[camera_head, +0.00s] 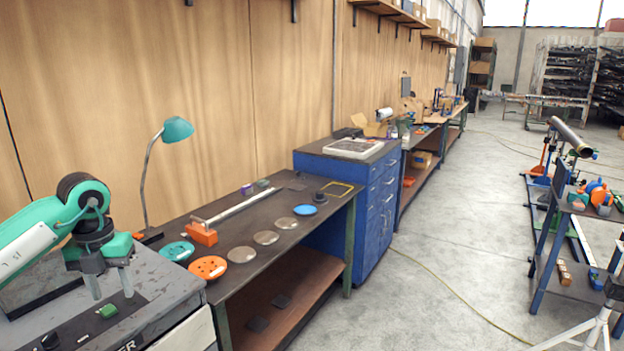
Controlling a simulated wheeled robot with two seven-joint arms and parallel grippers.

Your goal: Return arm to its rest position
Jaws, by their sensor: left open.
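My left arm (45,232), teal and white, comes in from the left and bends down at a dark wrist. My left gripper (110,285) points down over the dark top at the lower left. Its two pale fingers are apart, with nothing seen between them. A small green block (107,311) shows just below the fingers; whether they touch the top cannot be told. My right gripper is out of view. On the bench lie a teal disc (176,250), an orange disc with holes (208,267), several grey discs (241,254) and a blue disc (304,210).
A dark workbench (325,210) runs along the wooden wall, with a teal lamp (177,130) and an orange-ended bar (202,234). A blue drawer cabinet (345,185) stands beyond. A metal pipe (570,137) rests on a stand at right. The floor between is mostly clear, with a yellow cable.

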